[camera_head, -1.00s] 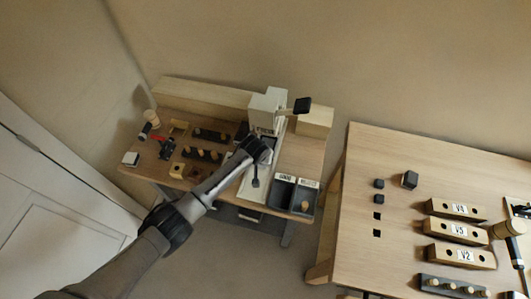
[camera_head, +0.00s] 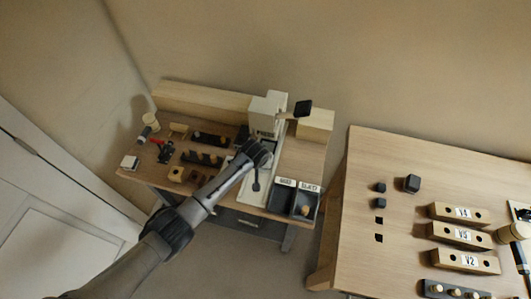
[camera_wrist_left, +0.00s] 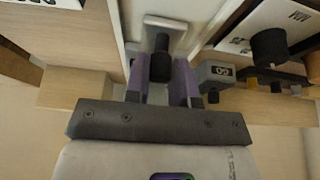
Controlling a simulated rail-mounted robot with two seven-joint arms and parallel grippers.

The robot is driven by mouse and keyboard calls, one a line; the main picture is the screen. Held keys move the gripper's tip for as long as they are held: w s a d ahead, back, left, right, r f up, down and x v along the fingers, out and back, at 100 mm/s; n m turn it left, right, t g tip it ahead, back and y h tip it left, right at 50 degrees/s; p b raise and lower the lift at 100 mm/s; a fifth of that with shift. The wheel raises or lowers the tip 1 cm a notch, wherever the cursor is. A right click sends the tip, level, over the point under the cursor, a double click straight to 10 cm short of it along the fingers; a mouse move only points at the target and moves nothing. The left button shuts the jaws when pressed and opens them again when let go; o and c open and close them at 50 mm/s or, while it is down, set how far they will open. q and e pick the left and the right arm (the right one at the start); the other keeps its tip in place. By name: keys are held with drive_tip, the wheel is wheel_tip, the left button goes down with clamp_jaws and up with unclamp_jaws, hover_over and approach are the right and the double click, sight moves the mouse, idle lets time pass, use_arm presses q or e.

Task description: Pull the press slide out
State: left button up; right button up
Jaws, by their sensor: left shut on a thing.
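The white press (camera_head: 267,115) stands at the back of the left bench, with a black-ended lever on its right. Its pale base runs toward the front edge. In the left wrist view, the slide's black round handle (camera_wrist_left: 160,48) stands in front of a grey plate (camera_wrist_left: 166,22). My left gripper (camera_wrist_left: 160,80) has its purple fingers on either side of this handle and is shut on it. In the head view, my left wrist covers part of the press base, and the fingertips cannot be made out. My right gripper is in neither view.
Dark bins (camera_head: 293,201) stand right of the press base. Wooden blocks and dark peg racks (camera_head: 202,159) lie to its left. A wooden block (camera_head: 315,125) stands behind on the right. A second table (camera_head: 360,215) with labelled blocks is at right, across a gap.

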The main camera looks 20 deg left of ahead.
use_arm(q)
drive_tip(key=shift+s+r+g+p, duration=0.15)
drive_tip(key=shift+s+g+p, duration=0.35)
drive_tip(key=shift+p, duration=0.5)
drive_tip(key=shift+s+d+g+p, duration=0.1)
drive_tip(key=shift+s+g+p, duration=0.3)
drive_tip(key=shift+s+p, duration=0.7)
drive_tip(key=shift+s+f, duration=0.2)
drive_tip(key=shift+p, duration=0.3)
